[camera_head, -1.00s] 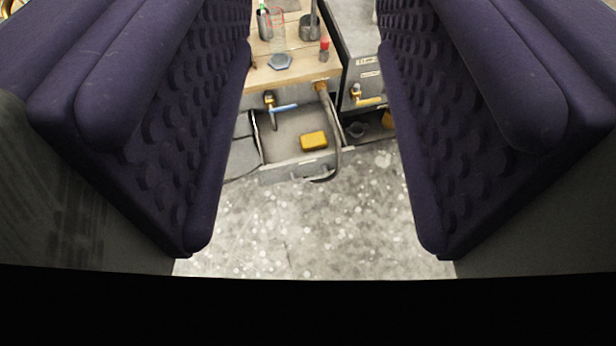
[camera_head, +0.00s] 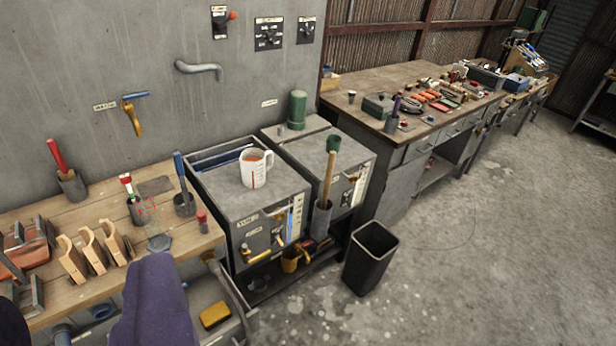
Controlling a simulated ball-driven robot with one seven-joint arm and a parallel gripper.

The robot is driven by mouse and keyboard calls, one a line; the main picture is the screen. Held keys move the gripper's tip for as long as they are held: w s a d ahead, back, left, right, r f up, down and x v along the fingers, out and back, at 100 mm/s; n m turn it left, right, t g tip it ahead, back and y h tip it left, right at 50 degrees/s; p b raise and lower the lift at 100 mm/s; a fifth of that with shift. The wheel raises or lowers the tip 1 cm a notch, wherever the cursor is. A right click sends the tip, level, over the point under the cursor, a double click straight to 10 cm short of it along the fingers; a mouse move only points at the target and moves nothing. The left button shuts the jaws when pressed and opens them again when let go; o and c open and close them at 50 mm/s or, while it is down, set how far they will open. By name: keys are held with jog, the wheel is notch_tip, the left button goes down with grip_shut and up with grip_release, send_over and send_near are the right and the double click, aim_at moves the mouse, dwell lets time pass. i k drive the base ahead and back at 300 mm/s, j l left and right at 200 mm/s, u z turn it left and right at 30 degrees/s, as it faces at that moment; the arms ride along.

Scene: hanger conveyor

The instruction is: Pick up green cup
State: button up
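A purple padded piece that appears to be part of my gripper (camera_head: 156,302) shows at the bottom left, in front of the wooden bench. It is well apart from the green thing. Its other finger cannot be made out clearly, and I see nothing held.
A black bin (camera_head: 371,258) stands on the floor. The wooden bench (camera_head: 105,205) holds tools. Floor at right is clear.

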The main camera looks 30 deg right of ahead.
aim_at(334, 141)
jog(key=i+l+z, duration=0.15)
jog(key=i+l, duration=0.25)
jog(key=i, duration=0.2)
jog(key=i+l+z, duration=0.15)
jog(key=i+l, duration=0.2)
jog(key=i, duration=0.25)
jog(key=i+l+z, duration=0.1)
jog(key=i+l, duration=0.15)
jog(key=i, duration=0.4)
jog(key=i+l+z, duration=0.15)
jog(key=i, duration=0.5)
jog(key=i+l+z, duration=0.15)
jog(key=i, duration=0.5)
jog(key=l, duration=0.1)
